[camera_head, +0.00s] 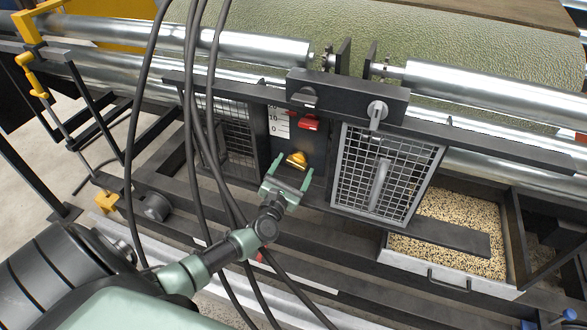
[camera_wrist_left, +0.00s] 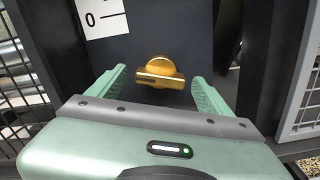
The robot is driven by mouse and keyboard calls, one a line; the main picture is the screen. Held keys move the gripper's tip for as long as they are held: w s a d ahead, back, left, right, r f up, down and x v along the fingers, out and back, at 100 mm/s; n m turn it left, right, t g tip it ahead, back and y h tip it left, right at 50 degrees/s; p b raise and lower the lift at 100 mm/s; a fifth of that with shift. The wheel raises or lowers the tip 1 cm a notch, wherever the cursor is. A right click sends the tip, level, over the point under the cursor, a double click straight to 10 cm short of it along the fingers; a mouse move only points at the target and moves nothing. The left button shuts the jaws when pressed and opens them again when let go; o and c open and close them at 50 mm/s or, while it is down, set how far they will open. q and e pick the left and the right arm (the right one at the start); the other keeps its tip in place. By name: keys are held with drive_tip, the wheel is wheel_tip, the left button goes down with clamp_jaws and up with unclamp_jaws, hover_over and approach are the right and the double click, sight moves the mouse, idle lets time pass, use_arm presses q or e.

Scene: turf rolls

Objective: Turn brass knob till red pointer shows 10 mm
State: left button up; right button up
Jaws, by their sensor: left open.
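The brass knob (camera_head: 297,160) sits on a dark upright panel between two mesh guards. In the left wrist view the knob (camera_wrist_left: 160,72) has a round back and a flat bar across its front. My left gripper (camera_head: 288,177) is open just in front of and below the knob. Its two green fingers (camera_wrist_left: 162,90) stand apart on either side of the knob, not visibly touching it. The white scale (camera_head: 279,122) shows 10 and 0 marks; its 0 mark shows in the left wrist view (camera_wrist_left: 103,18). The red pointer (camera_head: 308,123) is beside the scale, near the 10 mark. My right gripper is not in view.
A mesh guard with a handle (camera_head: 385,172) hangs right of the knob, and another mesh guard (camera_head: 228,140) is to the left. A tray of grain (camera_head: 450,270) sits lower right. Black cables hang in front at left. Steel rollers (camera_head: 490,85) and green turf lie behind.

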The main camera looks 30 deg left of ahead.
use_arm(q)
drive_tip(key=c, duration=1.4)
drive_tip(key=shift+o, duration=0.2)
drive_tip(key=shift+m, duration=0.4)
